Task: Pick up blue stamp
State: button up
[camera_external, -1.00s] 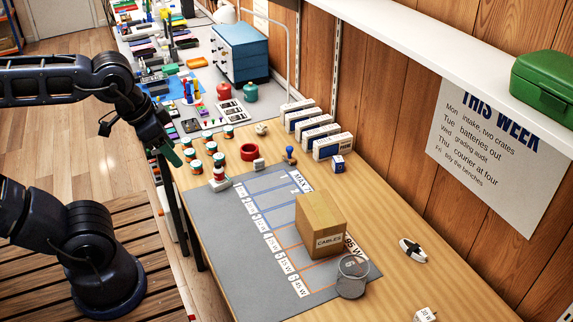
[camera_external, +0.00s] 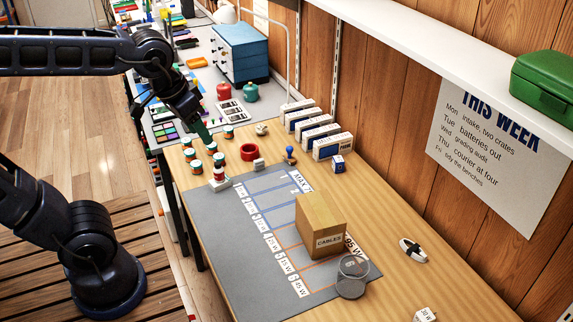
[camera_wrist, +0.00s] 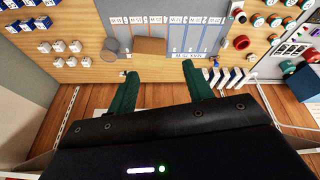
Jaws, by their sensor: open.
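The blue stamp (camera_external: 290,153) stands upright on the wooden table in the external view, just left of the row of white boxes and right of the red ring. My gripper (camera_external: 206,133) is in the air near the table's far left corner, well to the left of the stamp. Its green fingers also show in the wrist view (camera_wrist: 159,72), spread apart with nothing between them.
A red ring (camera_external: 249,152), several small jars (camera_external: 196,166) and a white row of boxes (camera_external: 333,147) surround the stamp. A shelf (camera_external: 440,55) overhangs the right side.

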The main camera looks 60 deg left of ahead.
jog(key=w+a+f+n+g, duration=0.1)
jog(key=w+a+n, duration=0.15)
jog(key=w, duration=0.45)
jog(key=w+a+n, duration=0.2)
jog(key=w+a, duration=0.1)
jog(key=w, duration=0.3)
jog(key=n+g, duration=0.3)
jog(key=n, duration=1)
send_over(290, 154)
jog(key=f, duration=3)
jog(key=shift+a+f, duration=0.15)
jog(key=shift+a, duration=0.2)
jog(key=shift+a+f, duration=0.25)
jog(key=shift+f, duration=0.25)
jog(key=shift+w+d+f, duration=0.1)
jog(key=shift+w+f, duration=0.05)
jog(key=shift+f, duration=5.05)
jog(key=c, duration=1.1)
